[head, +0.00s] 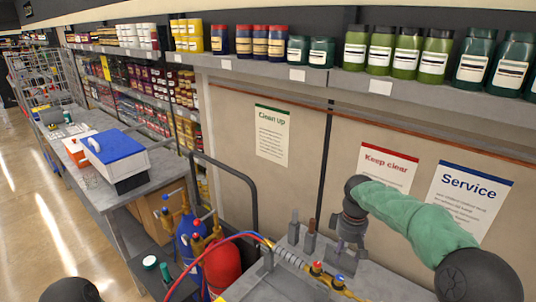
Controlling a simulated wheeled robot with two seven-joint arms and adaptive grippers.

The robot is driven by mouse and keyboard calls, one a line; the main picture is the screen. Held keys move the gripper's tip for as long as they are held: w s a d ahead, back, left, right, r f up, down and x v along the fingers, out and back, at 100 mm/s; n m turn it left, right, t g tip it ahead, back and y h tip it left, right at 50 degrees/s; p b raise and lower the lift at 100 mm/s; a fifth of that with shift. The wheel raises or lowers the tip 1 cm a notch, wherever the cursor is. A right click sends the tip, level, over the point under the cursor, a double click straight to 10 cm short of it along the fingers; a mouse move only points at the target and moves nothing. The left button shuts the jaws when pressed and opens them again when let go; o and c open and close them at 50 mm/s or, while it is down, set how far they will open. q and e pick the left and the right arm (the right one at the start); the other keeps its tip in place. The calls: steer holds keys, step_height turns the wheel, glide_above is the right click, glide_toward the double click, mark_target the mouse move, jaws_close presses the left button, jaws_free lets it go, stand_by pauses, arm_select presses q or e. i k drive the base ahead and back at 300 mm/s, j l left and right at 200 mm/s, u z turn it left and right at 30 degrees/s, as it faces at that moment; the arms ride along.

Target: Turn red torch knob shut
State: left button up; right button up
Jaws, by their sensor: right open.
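A brass torch lies at the bottom centre of the head view, with a red knob (316,268) and a blue knob (338,282) on it. A red hose and a blue hose run toward it from the left. My right gripper (343,255) is open and points down above the grey bench top, a little behind and to the right of the red knob. It looks apart from the knob, with nothing between its fingers. My left gripper is out of view.
A red cylinder (221,268) and a blue cylinder (188,236) with brass valves stand left of the bench (262,290), beside a dark tubular handle (252,190). A shelf of jars (380,88) runs above.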

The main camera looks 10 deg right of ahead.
mark_target(317, 266)
steer(key=k+j, duration=0.8)
